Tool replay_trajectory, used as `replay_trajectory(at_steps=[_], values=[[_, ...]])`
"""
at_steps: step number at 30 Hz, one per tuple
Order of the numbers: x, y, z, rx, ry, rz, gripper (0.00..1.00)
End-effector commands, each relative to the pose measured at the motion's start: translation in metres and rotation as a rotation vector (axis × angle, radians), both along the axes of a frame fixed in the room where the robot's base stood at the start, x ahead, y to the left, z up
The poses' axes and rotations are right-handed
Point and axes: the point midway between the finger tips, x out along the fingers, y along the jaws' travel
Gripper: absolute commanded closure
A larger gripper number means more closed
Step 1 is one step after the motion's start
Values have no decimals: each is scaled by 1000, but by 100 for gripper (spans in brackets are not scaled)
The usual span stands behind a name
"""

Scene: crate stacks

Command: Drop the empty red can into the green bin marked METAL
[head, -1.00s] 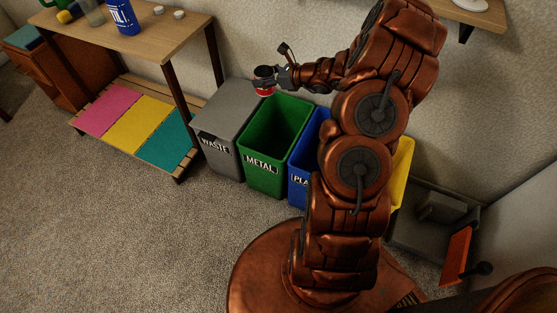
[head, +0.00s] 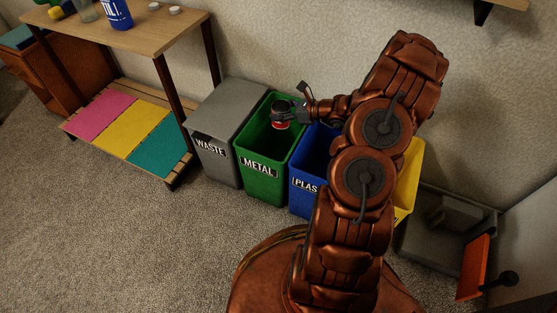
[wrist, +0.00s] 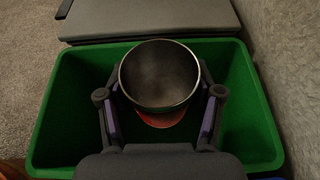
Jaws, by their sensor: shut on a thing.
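The red can (head: 280,123) is held upright by my gripper (head: 284,108), which is shut on it. In the head view the can shows over the opening of the green bin marked METAL (head: 259,176). In the wrist view the can (wrist: 160,75) has an open, empty-looking top, with a bit of red below its rim. My gripper's fingers (wrist: 160,110) press on both its sides. The green bin's rim (wrist: 45,115) surrounds the can in that view. How far the can is above or below the rim is hard to tell.
The grey WASTE bin (head: 214,150) with a closed lid stands left of the green bin. A blue bin (head: 302,184) and a yellow bin (head: 412,170) stand to the right, partly behind my arm. A wooden table (head: 125,45) is at the upper left.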

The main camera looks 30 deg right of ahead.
Motion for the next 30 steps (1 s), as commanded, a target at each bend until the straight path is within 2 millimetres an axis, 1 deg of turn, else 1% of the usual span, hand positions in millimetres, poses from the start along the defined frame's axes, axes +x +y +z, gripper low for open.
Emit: replay_trajectory(at_steps=[1,4,15,16,21,24,30], values=[[0,0,-7,0,0,0,67],[0,0,-10,0,0,0,67],[0,0,-11,-1,0,0,67],[0,0,-11,-1,0,0,32],[0,0,-11,-1,0,0,14],[0,0,-11,0,-1,0,5],[0,0,-11,0,-1,0,5]])
